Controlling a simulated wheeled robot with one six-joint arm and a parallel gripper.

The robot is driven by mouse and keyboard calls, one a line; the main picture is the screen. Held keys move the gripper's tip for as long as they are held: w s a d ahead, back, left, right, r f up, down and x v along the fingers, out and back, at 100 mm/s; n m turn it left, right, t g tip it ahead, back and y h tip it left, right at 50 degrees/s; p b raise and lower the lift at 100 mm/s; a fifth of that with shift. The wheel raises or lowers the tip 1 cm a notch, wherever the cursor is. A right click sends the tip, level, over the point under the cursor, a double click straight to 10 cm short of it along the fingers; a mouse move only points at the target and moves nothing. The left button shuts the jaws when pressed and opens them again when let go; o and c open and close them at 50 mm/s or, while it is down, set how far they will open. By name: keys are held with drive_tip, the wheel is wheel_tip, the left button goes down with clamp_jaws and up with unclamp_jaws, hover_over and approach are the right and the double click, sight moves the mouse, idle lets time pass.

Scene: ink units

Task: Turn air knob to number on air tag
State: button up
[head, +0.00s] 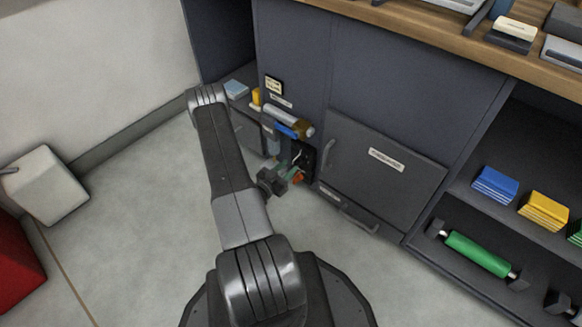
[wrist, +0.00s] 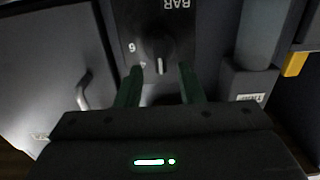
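The air knob (wrist: 157,45) is a dark round knob with a pale pointer line, in the upper middle of the wrist view. It sits on a dark plate (wrist: 190,18) with "BAR" and a "6" beside it, seen turned over; other marks are partly hidden. The pale line points toward the bottom of the picture. My gripper (wrist: 160,75) has its two green fingers apart, one on each side below the knob, with nothing between them. In the head view my gripper (head: 283,180) is at the cabinet recess and hides the knob. A small cream tag (head: 273,86) is on the cabinet; its writing is unreadable.
A cabinet door with a handle (head: 328,154) is right of the recess. A white roll and blue roll (head: 290,129) sit above it. A grey cylinder (wrist: 262,35) stands right of the knob in the wrist view.

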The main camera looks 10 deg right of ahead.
sight(297, 161)
drive_tip(key=shift+x, duration=1.2)
clamp_jaws()
